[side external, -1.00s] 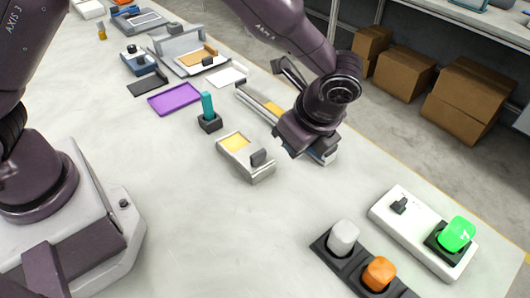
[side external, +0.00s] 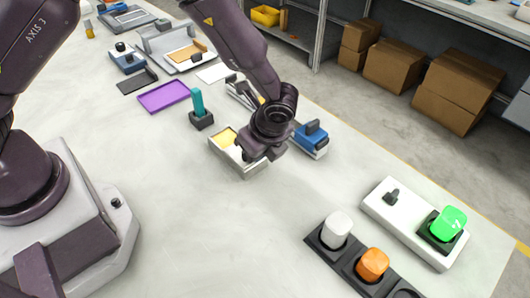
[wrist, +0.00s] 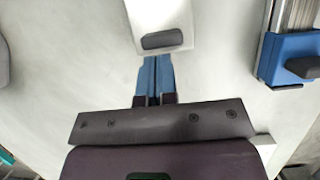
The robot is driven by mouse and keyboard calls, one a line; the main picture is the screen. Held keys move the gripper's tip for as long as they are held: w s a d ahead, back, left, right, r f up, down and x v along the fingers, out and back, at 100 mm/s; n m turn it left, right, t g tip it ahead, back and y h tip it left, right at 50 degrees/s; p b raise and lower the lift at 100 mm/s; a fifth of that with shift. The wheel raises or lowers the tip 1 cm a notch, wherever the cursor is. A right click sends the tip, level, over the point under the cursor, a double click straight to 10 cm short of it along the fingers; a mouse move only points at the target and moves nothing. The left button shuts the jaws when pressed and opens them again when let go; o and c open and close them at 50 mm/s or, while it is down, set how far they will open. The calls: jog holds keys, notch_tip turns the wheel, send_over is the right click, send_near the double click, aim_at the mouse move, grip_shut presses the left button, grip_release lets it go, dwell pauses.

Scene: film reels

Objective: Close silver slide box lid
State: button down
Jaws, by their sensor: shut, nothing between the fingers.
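The silver slide box (side external: 229,157) lies on the bench in front of the arm, with a yellow interior showing at its far end, so its lid is partly open. In the wrist view, its pale lid (wrist: 146,14) with a dark handle (wrist: 165,39) is at the top centre. My gripper (wrist: 157,60) is shut and empty, its blue fingertips just short of the handle end. Whether they touch it, I cannot tell. In the side view my gripper hides the handle end of the box.
A similar box with a blue lid (side external: 310,141) lies close to the right of my gripper. A teal stick in a dark holder (side external: 201,112) stands to the left. A white switch panel with a green button (side external: 448,224) and a dark button strip (side external: 345,262) lie at the front right.

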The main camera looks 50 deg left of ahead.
jog(key=shift+a, duration=0.1)
jog(key=a, duration=0.7)
jog(key=shift+a, duration=0.2)
jog(key=d, duration=0.4)
jog(key=shift+d, duration=0.3)
jog(key=a+v, duration=0.1)
jog(key=v, duration=0.8)
jog(key=s+a+r+n+t+h, duration=0.2)
jog(key=s+a+r+n, duration=0.3)
jog(key=s+r+n, duration=0.4)
jog(key=s+a+r+n+t+h, duration=0.2)
jog(key=s+a+r+n, duration=0.3)
jog(key=s+r+n, duration=0.4)
notch_tip(320, 180, up, 2)
jog(key=shift+r+t, duration=0.25)
jog(key=shift+t, duration=0.55)
